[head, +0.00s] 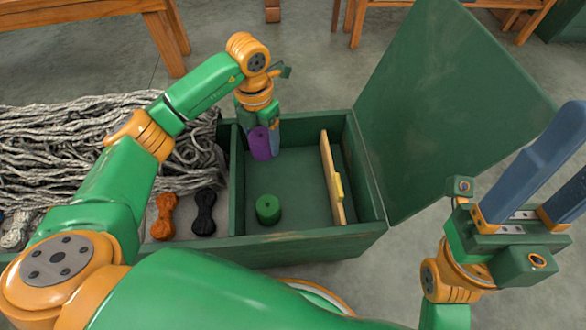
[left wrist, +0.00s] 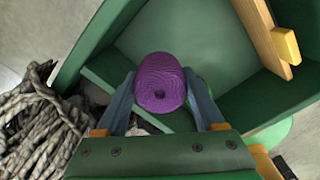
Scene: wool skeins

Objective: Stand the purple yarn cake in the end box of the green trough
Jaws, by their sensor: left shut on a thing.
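The purple yarn cake (head: 260,143) is held in my left gripper (head: 262,132), over the back left part of the end box of the green trough (head: 290,237). In the left wrist view the purple cake (left wrist: 160,80) sits between the two blue fingers of the left gripper (left wrist: 162,103), with its round end and dark centre hole towards the camera. I cannot tell whether its lower end touches the floor of the box. My right gripper (head: 573,160) is at the far right, its blue fingers apart, with nothing seen between them; its fingertips are partly cut off.
A green yarn cake (head: 268,210) stands near the box's front left. A wooden board (head: 327,165) with a yellow block stands towards the right wall. The open lid (head: 450,100) rises at right. Orange (head: 165,215) and black (head: 204,212) skeins and grey wool (head: 60,150) lie left.

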